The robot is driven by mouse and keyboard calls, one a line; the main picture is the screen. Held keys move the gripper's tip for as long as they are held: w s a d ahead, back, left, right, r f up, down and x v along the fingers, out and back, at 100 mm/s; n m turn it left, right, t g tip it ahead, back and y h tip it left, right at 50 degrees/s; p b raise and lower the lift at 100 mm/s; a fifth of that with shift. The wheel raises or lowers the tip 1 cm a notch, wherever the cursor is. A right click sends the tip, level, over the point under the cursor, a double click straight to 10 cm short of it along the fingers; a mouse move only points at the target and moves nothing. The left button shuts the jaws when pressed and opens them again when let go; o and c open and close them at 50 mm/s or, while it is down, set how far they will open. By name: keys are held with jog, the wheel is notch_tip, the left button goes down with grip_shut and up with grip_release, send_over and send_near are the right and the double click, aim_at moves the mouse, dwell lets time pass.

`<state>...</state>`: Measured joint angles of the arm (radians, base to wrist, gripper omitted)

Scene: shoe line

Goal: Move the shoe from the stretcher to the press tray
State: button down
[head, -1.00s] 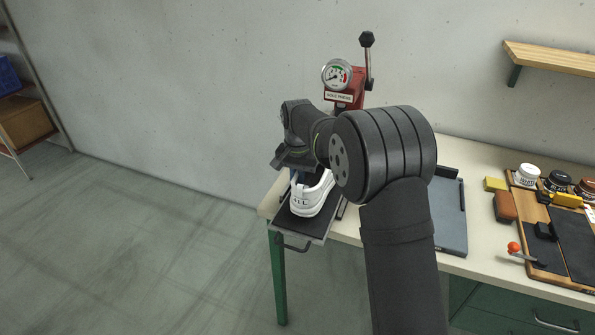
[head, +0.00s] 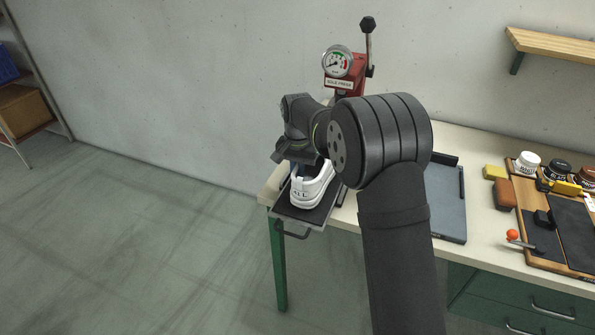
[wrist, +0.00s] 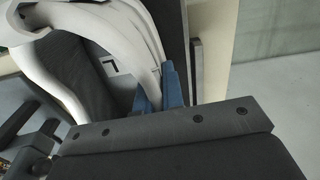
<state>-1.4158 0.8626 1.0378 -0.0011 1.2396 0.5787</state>
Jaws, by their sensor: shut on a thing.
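A white shoe (head: 309,190) with dark lettering on its heel stands on or just over the dark press tray (head: 293,213) at the left end of the bench. I cannot tell whether its sole touches the tray. My gripper (head: 305,170) is above the shoe, and its tips are mostly hidden. In the wrist view, the blue fingertips (wrist: 168,88) are shut on the rim of the shoe (wrist: 75,22), and the dark tray lies close by. The stretcher cannot be made out; my arm covers part of the bench.
The red press with a gauge (head: 337,61) and lever stands behind the tray. A grey flat tray (head: 450,205) lies right of my arm. Jars (head: 527,162), brushes and a wooden board (head: 530,235) fill the bench's right side. A shelf (head: 555,45) hangs on the wall.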

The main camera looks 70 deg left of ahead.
jog(key=shift+f, duration=0.15)
jog(key=c, duration=2)
grip_release()
jog(key=shift+f, duration=0.1)
jog(key=o, duration=0.5)
notch_tip(320, 180, up, 18)
jog(key=shift+f, duration=0.25)
jog(key=shift+f, duration=0.1)
notch_tip(320, 180, down, 17)
jog(key=shift+f, duration=0.15)
